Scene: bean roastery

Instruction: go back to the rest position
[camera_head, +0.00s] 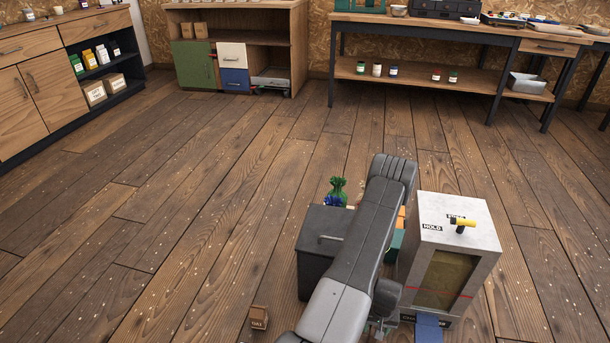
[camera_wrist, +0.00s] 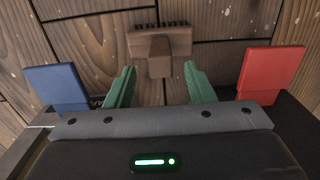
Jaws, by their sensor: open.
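My gripper (camera_wrist: 158,68) shows in the wrist view as two green fingers set wide apart, with nothing held between them. A brown T-shaped piece (camera_wrist: 160,42) with a dark toothed or bristled edge shows beyond the fingertips, over the floorboards. I cannot tell how far it is from the fingers. In the head view my grey arm rises from the bottom middle and bends over near the dark box and the pale cabinet.
A dark box (camera_head: 318,262) with a green tied bag (camera_head: 338,188) by it stands left of my arm. A pale cabinet (camera_head: 460,225) labelled HOLD stands right. A blue panel (camera_wrist: 55,86) and red panel (camera_wrist: 270,72) flank my gripper. Left floor is clear.

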